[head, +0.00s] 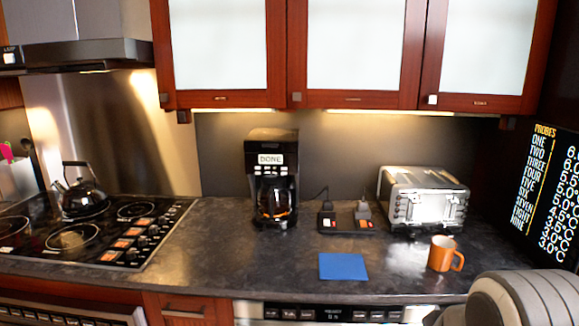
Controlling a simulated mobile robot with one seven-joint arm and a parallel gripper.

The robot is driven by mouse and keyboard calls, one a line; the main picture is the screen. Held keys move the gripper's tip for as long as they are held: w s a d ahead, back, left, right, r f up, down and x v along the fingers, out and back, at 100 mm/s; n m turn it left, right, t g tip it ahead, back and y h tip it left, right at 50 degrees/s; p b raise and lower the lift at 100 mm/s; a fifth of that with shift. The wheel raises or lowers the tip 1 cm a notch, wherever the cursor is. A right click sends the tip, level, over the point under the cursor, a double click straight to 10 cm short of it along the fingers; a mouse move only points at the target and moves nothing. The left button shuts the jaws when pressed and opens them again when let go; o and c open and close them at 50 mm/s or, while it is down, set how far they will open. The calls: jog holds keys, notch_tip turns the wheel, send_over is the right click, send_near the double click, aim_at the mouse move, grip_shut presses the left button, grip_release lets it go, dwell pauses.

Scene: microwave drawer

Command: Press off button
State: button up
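A black coffee maker (272,190) stands on the dark counter against the back wall, its lit display (270,159) reading DONE. A small row of buttons (270,169) sits below the display; their labels are too small to read. Its glass carafe (273,203) sits in the lower part. I cannot tell which button is the off button. My gripper is not in view; only a rounded grey part of my arm shows at the lower right, in front of the counter's right end.
A black power strip (345,223) with plugs and lit switches lies right of the coffee maker. Nearby are a silver toaster (424,200), an orange mug (443,254) and a blue square (343,266). The cooktop (75,236) with kettle (80,194) is left. Cabinets (357,50) hang above. Counter before the coffee maker is clear.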

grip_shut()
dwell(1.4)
